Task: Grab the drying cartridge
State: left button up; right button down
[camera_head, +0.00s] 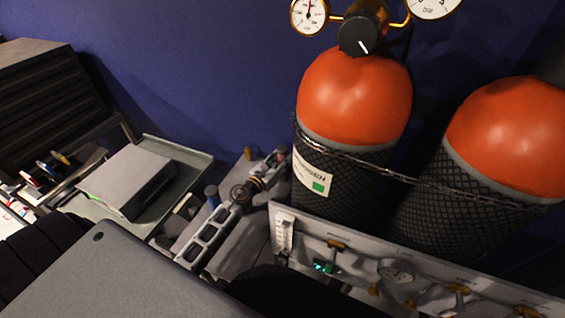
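I cannot pick out the drying cartridge with certainty. A dark part that seems to be my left gripper (300,290) shows at the bottom, at the end of a large dark grey body coming in from the left. Its fingers cannot be made out, nor whether it holds anything. My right gripper is not in view.
Two orange-topped gas cylinders (355,95) in black netting stand at the right, held by a chain. A panel (440,268) with brass valves stands before them. A grey box (125,180) sits on a green tray (190,160) at left. A blue wall is behind.

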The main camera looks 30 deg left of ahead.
aim_at(283, 148)
pick_arm(q)
jog(key=c, duration=0.5)
jog(key=shift+r, duration=0.25)
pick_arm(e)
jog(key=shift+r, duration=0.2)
